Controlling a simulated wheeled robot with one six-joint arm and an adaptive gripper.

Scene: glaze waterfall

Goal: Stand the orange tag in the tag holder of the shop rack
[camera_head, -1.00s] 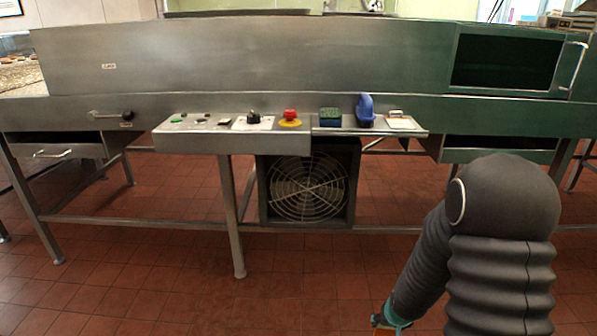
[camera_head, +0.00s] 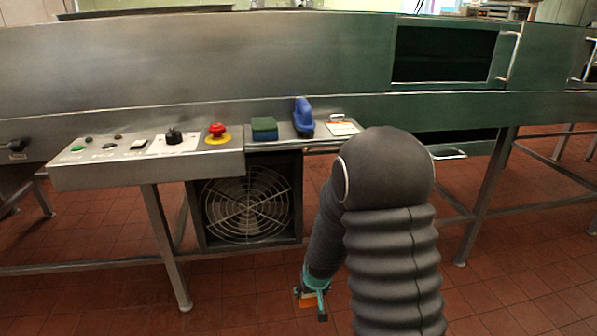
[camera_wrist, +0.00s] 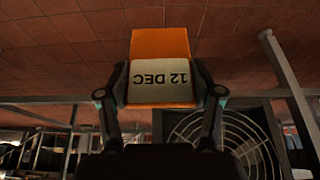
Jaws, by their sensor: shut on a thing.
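The orange tag (camera_wrist: 160,45) is in the wrist view, with a white panel reading "12 DEC" that appears upside down. My gripper (camera_wrist: 160,92) is shut on the tag, one finger at each side of the white part. In the head view my gripper (camera_head: 313,297) hangs low over the red floor, and a bit of the orange tag (camera_head: 307,303) shows there. I cannot make out a shop rack or a tag holder in these frames.
A steel machine (camera_head: 200,75) spans the view. A fan (camera_head: 247,205) sits below. Tiled floor is open at lower right.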

